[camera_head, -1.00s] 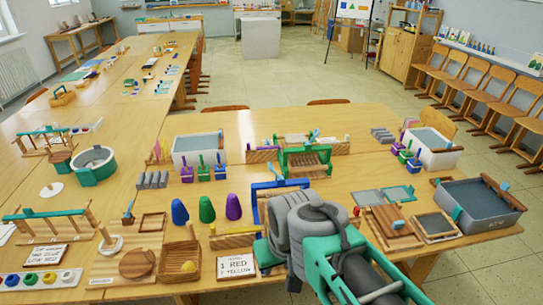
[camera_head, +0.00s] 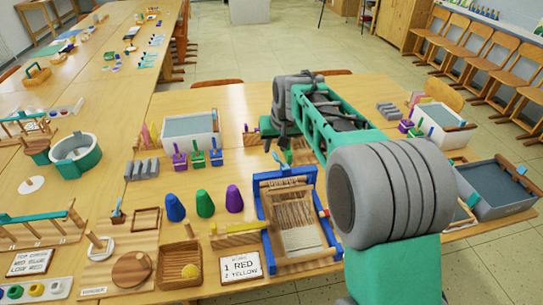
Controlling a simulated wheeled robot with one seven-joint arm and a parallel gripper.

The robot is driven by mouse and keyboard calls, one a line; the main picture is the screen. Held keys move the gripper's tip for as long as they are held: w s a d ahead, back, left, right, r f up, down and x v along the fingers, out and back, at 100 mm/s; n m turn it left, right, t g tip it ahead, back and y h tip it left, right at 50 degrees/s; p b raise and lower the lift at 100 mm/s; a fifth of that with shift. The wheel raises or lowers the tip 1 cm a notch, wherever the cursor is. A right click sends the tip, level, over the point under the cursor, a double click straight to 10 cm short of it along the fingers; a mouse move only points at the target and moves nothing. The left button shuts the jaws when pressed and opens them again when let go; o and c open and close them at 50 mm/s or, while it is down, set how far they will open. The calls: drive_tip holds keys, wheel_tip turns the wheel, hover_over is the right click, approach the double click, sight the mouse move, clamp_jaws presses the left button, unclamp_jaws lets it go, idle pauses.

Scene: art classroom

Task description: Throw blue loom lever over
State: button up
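The blue loom (camera_head: 264,212), a blue upright frame with pale threads and a wooden bed, stands near the table's front edge. Its light-blue lever (camera_head: 281,161) sticks up at the top bar, leaning to the left. My arm reaches from the lower right up and over to the area behind the loom. My gripper (camera_head: 284,136) seems to be the small dark part hanging below the grey wrist, just above and behind the lever. Its fingers are too small and covered to read, and I cannot tell whether it touches the lever.
A green loom (camera_head: 290,155) behind is mostly hidden by my arm. Purple, green and blue cones (camera_head: 204,204) stand left of the blue loom. A card (camera_head: 240,267) and a wooden tray (camera_head: 180,258) lie at the front. A grey basin (camera_head: 497,190) stands right.

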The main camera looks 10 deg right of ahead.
sight(280, 162)
drive_tip(key=p+x, duration=0.1)
drive_tip(key=x, duration=0.6)
drive_tip(key=shift+w+f, duration=0.25)
drive_tip(key=c, duration=0.7)
clamp_jaws()
drive_tip(key=shift+s+a+f, duration=0.1)
drive_tip(key=shift+f, duration=0.05)
